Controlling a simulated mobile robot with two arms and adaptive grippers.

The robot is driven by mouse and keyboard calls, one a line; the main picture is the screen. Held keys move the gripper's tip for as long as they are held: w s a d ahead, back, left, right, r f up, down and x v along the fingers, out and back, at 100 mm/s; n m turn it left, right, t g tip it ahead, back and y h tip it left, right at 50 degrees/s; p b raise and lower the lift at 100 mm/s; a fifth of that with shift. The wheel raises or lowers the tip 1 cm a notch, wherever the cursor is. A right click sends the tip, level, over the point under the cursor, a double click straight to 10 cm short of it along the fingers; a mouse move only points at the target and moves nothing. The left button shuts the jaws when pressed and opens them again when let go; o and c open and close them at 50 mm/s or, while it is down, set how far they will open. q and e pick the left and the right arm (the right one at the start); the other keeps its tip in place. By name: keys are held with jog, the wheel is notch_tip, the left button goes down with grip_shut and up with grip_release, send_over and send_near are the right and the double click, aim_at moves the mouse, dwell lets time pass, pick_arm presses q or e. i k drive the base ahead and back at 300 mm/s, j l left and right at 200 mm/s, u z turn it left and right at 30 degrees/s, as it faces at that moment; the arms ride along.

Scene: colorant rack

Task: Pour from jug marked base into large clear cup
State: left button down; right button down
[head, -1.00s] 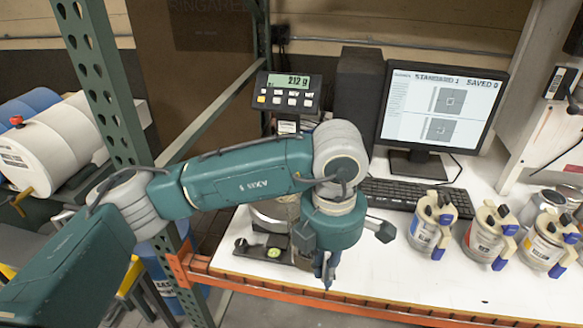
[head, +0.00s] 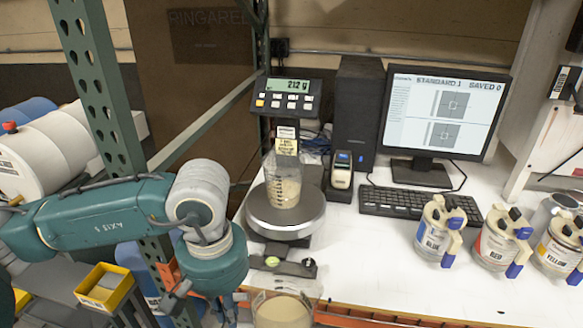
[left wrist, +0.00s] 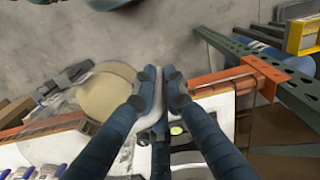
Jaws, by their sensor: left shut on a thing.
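The large clear cup (head: 283,183) stands upright on the round scale plate (head: 262,216) with pale tan liquid in its lower part. A jug (head: 283,309) of tan liquid is at the bottom edge of the head view, in front of the shelf edge and partly cut off. No base marking shows on it. My left gripper (head: 228,312) is left of it, and its fingers (left wrist: 160,76) are shut on the jug's handle in the left wrist view. The jug's round tan top (left wrist: 108,92) shows there. A dark grey part beside it may be my right gripper (left wrist: 68,76).
The scale display (head: 288,86) reads 212 g. The white shelf top (head: 375,260) before the keyboard is clear.

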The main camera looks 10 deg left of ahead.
aim_at(283, 169)
jog(key=l+z, duration=0.3)
jog(key=l, duration=0.4)
jog(key=l+z, duration=0.3)
jog(key=l, duration=0.45)
